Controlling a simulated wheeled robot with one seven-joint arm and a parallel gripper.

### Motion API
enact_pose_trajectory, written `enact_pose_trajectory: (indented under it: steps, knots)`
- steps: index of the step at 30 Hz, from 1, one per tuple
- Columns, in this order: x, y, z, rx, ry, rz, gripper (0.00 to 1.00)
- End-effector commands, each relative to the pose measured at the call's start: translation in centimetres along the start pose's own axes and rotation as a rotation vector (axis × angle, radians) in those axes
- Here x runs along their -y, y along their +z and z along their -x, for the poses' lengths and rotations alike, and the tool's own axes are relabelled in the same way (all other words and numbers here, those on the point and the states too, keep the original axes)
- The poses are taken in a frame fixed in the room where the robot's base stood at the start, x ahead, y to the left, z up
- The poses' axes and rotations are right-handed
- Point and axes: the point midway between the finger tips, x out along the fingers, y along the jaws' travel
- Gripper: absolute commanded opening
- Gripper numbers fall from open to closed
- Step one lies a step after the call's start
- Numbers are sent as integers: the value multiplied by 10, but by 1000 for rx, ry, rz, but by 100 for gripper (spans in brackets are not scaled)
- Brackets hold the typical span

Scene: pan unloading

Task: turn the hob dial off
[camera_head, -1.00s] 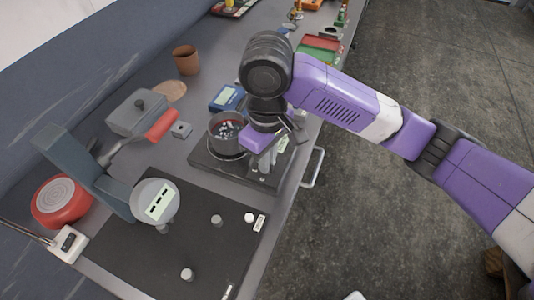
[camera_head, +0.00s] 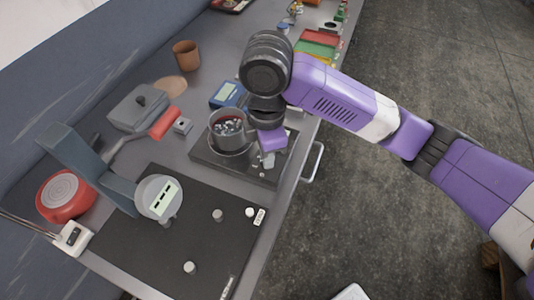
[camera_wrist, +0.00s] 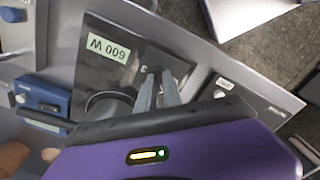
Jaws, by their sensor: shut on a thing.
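The hob (camera_head: 207,158) is a dark, low unit near the counter's front edge, with a pot (camera_head: 246,143) of small red and white pieces on its plate. My gripper (camera_head: 266,162) points down over the hob's front part, to the right of the pot. In the wrist view its two grey fingers (camera_wrist: 161,76) are close together on the dial, beside a "600 W" label (camera_wrist: 108,48). The dial is mostly hidden by the fingers, so its pointer cannot be read. The pot's dark edge also shows left of the fingers in the wrist view.
A handle (camera_head: 314,163) projects from the counter's front.

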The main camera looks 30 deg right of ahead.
Motion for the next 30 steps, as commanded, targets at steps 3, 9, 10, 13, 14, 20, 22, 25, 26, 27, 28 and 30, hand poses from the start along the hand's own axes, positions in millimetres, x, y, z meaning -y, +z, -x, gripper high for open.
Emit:
enact_pose_trajectory:
  steps: [3,9,10,13,14,20,22,25,26,27,28,30]
  knots:
    - [-2,-1,1,-4,7,111,0]
    - [-1,-1,1,-4,7,302,0]
    - [-1,-1,1,-4,7,330,0]
    - [-2,-1,1,-4,7,424,0]
    - [-2,-1,1,-3,8,452,0]
    - [-1,-1,1,-3,8,628,0]
    - [-1,-1,1,-3,8,682,0]
    - [-1,-1,1,-3,8,749,0]
    - [-1,-1,1,-3,8,767,0]
    - [-1,-1,1,-3,8,789,0]
    - [-1,-1,1,-3,8,806,0]
    - [-1,-1,2,-3,8,838,0]
